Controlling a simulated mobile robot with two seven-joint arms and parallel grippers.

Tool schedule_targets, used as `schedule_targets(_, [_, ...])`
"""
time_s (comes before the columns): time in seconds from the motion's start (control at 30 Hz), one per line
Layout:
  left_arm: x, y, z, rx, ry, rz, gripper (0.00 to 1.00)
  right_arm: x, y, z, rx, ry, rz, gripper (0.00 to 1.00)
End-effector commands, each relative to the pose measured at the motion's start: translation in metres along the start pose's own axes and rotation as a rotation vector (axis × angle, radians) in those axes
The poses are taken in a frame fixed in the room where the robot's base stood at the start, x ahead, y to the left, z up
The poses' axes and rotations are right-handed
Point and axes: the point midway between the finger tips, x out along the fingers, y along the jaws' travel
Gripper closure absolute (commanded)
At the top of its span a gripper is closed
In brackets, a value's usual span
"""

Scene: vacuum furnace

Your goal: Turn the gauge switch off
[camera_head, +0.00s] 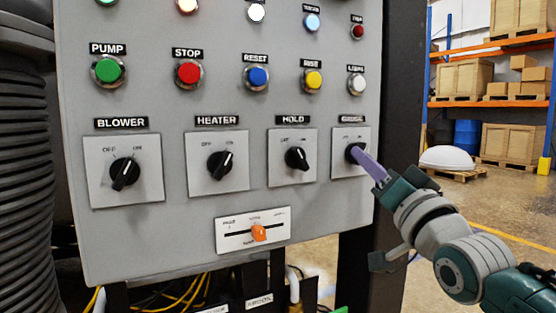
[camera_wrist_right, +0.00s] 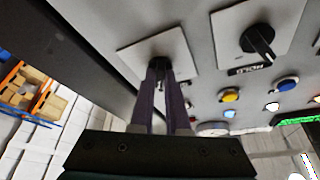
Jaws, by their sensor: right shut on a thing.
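The gauge switch (camera_head: 353,153) is a black rotary knob on a white square plate, the rightmost of the row of knobs on the grey panel. My right gripper (camera_head: 358,156) reaches it from the right, its purple fingers shut on the knob. In the right wrist view the gauge switch (camera_wrist_right: 159,66) sits between the tips of the two fingers (camera_wrist_right: 160,78). The fingers hide much of the knob, so I cannot tell which way it points. My left gripper is not in view.
The hold knob (camera_head: 296,158) is just left of the gauge plate, with the heater (camera_head: 220,164) and blower (camera_head: 124,173) knobs beyond. Push buttons are above, including a white one (camera_head: 357,84). An orange slider (camera_head: 259,232) is below. Open floor and shelves (camera_head: 490,100) lie to the right.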

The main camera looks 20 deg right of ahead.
Motion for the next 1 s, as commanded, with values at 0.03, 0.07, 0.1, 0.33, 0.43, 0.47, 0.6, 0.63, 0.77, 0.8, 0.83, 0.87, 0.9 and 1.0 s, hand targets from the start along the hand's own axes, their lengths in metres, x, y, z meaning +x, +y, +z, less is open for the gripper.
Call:
schedule_targets(0.03, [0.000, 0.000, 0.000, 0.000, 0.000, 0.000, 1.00, 0.000, 0.000, 0.000, 0.000, 0.000, 0.000, 0.99])
schedule_targets(0.07, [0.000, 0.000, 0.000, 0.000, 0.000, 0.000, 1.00, 0.000, 0.000, 0.000, 0.000, 0.000, 0.000, 1.00])
schedule_targets(0.1, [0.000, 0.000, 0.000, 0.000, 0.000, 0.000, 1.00, 0.000, 0.000, 0.000, 0.000, 0.000, 0.000, 1.00])
schedule_targets(0.33, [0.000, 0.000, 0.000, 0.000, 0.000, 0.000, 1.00, 0.000, 0.000, 0.000, 0.000, 0.000, 0.000, 1.00])
schedule_targets(0.43, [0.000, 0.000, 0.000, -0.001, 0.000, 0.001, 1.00, 0.000, 0.000, 0.000, 0.000, 0.000, 0.000, 1.00])
schedule_targets(0.47, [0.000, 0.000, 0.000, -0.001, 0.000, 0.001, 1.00, 0.000, 0.000, 0.000, 0.000, 0.000, 0.000, 1.00])
schedule_targets(0.6, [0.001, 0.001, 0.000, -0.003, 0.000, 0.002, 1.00, 0.000, 0.000, 0.000, -0.009, 0.000, -0.004, 1.00])
schedule_targets(0.63, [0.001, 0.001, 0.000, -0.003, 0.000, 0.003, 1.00, 0.000, 0.001, 0.000, -0.014, 0.000, -0.006, 1.00])
schedule_targets(0.77, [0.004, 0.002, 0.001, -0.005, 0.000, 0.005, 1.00, -0.001, 0.001, 0.001, -0.051, -0.001, -0.021, 1.00])
schedule_targets(0.8, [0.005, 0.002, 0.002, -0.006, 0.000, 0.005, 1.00, -0.001, 0.002, 0.001, -0.069, -0.001, -0.028, 1.00])
schedule_targets(0.83, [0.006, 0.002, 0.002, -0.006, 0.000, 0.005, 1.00, -0.001, 0.002, 0.001, -0.084, -0.001, -0.034, 1.00])
schedule_targets(0.87, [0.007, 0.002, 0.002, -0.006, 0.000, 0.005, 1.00, -0.001, 0.003, 0.002, -0.100, -0.001, -0.041, 1.00])
schedule_targets(0.9, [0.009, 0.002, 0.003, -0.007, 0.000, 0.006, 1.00, -0.001, 0.003, 0.002, -0.124, -0.001, -0.051, 1.00])
schedule_targets(1.0, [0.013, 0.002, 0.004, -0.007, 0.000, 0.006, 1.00, -0.001, 0.004, 0.002, -0.196, -0.001, -0.081, 1.00])
